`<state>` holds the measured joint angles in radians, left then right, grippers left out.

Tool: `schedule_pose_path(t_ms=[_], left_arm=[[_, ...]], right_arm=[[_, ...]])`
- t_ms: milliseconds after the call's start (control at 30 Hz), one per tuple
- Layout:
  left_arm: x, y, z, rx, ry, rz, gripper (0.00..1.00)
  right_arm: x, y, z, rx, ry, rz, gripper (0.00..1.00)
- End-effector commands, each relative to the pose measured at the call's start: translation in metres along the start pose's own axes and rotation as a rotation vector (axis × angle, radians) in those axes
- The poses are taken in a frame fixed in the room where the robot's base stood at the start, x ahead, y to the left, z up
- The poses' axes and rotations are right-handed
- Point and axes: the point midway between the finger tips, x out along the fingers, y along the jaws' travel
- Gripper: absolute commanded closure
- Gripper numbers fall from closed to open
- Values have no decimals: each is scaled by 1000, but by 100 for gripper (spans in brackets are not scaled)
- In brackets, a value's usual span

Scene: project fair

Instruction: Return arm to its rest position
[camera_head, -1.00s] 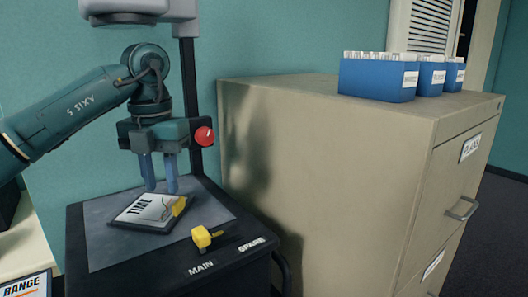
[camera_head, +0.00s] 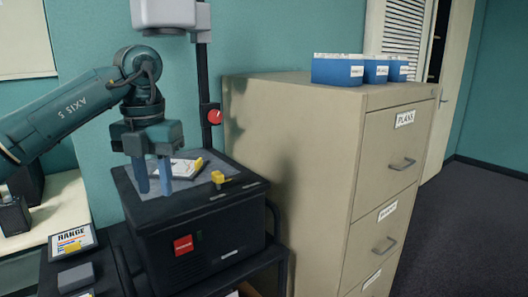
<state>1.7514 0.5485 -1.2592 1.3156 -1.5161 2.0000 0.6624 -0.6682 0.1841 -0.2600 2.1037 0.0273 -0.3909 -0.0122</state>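My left arm (camera_head: 65,112) comes in from the left with its gripper (camera_head: 152,185) pointing down. Its two blue fingers are apart with nothing visible between them. The gripper shows in front of the left part of a black machine (camera_head: 200,222) with a grey top plate. A white card with a yellow part (camera_head: 188,166) lies on that plate, just right of the fingers and partly hidden by the gripper. My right gripper is not in view.
A yellow piece (camera_head: 218,178) sits on the machine's top. A beige cabinet (camera_head: 300,150) carrying blue boxes (camera_head: 338,70) stands at right. A RANGE card (camera_head: 75,240) lies at lower left. Floor at far right is clear.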

Motion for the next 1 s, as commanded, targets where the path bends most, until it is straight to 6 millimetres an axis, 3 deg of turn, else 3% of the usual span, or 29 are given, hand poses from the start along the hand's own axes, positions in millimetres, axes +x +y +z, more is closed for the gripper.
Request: schedule_pose_path(t_ms=[33,300,467,600,700,800,900,1000], left_arm=[[19,-17,1,45,19,-59,70],[87,-113,-12,233,84,-469,70],[113,-184,-38,285,131,-844,70],[114,-237,-62,220,162,-1246,70],[106,-257,-69,96,172,-1517,70],[100,-261,-68,-92,170,-1759,70],[102,-252,-60,-342,161,-1959,70],[117,-231,-50,-642,142,-2101,70]], right_arm=[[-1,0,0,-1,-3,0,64],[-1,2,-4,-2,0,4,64],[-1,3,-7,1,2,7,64],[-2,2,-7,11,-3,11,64],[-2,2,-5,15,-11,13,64],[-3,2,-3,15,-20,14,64],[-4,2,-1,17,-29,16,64],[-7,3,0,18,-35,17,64]])
